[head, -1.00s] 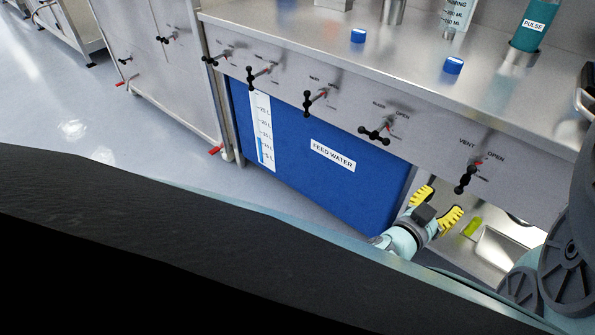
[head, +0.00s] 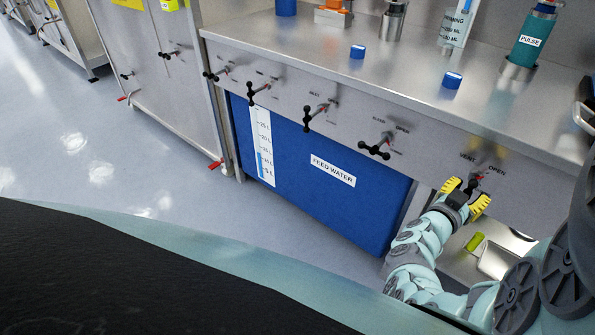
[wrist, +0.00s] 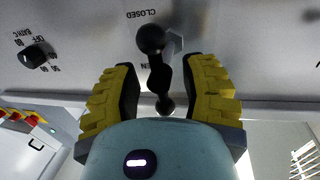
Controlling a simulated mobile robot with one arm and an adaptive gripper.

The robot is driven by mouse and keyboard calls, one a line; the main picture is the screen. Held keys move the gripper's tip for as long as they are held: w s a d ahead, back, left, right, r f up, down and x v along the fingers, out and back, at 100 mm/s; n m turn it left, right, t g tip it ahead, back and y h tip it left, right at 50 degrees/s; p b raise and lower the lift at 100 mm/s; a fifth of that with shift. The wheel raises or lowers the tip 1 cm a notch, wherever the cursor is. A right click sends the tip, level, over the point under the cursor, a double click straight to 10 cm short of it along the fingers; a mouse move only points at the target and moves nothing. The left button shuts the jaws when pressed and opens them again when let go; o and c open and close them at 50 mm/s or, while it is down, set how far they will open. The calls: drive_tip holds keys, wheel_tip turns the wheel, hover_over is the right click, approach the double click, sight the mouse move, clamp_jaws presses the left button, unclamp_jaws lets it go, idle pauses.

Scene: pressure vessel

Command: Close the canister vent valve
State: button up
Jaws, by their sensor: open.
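The vent valve (head: 475,181) is on the right part of the steel front panel, under the labels VENT and OPEN, with a red part showing. My gripper (head: 468,194) is in front of it and partly hides its handle. In the wrist view, the black handle with ball ends (wrist: 158,72) stands between the two yellow fingers of my gripper (wrist: 160,88). The fingers are open, with gaps on both sides of the handle. An upside-down CLOSED label shows above the handle, and a partly hidden label ending in EN shows beside it.
Several similar black-handled valves, such as one (head: 376,147) to the left, line the panel. A blue FEED WATER tank (head: 300,185) is below. The counter (head: 420,95) above carries blue caps and a PULSE canister (head: 527,45). A dark knob (wrist: 35,55) shows in the wrist view.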

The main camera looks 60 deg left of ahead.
clamp_jaws()
idle(0.3)
